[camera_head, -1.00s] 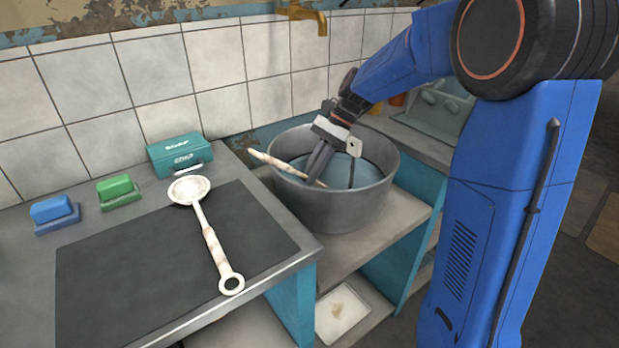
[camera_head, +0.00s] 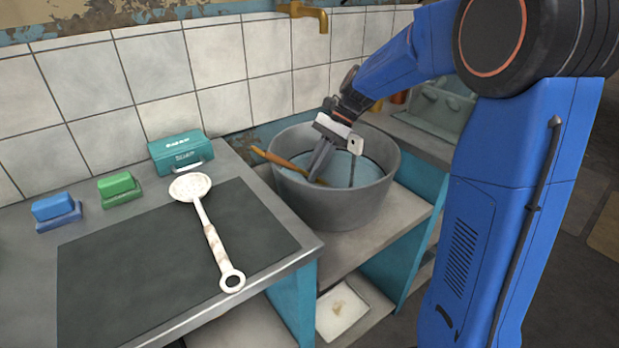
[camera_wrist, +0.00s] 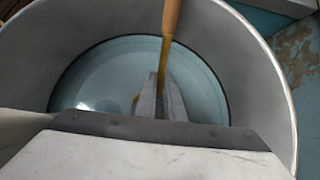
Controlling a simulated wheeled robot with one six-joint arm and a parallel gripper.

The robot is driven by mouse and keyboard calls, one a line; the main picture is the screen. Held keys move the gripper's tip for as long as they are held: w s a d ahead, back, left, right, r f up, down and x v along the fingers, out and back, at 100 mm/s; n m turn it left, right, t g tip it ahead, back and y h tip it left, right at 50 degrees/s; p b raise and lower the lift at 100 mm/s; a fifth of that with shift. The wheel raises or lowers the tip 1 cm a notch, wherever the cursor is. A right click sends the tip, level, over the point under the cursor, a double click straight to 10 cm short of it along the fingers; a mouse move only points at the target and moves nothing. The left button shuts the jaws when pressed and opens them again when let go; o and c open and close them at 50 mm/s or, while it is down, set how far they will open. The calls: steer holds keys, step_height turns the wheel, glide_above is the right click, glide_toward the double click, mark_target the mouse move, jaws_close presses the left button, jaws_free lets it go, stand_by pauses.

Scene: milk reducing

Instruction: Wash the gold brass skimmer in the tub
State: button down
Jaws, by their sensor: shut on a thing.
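My gripper (camera_head: 318,170) reaches down into the grey metal tub (camera_head: 335,208), which holds bluish water (camera_head: 370,172). It is shut on the gold brass skimmer (camera_head: 278,160), whose orange-brown handle slants up over the tub's left rim. In the wrist view the handle (camera_wrist: 171,25) runs up from between the two fingers (camera_wrist: 160,92). A bit of gold shows beside the left finger; the rest of the skimmer's head is hidden by my gripper and the tub wall.
A second skimmer (camera_head: 206,228), whitish with brown stains, lies on the dark mat (camera_head: 130,270) on the counter. A teal soap box (camera_head: 178,152), a green block (camera_head: 117,184) and a blue block (camera_head: 53,206) stand behind it. A brass tap (camera_head: 306,14) is above the tub.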

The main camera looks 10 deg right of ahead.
steer(key=shift+s+a, duration=0.1)
steer(key=shift+a, duration=0.05)
steer(key=shift+r, duration=0.1)
step_height(320, 180, up, 13)
stand_by(1.7)
stand_by(1.0)
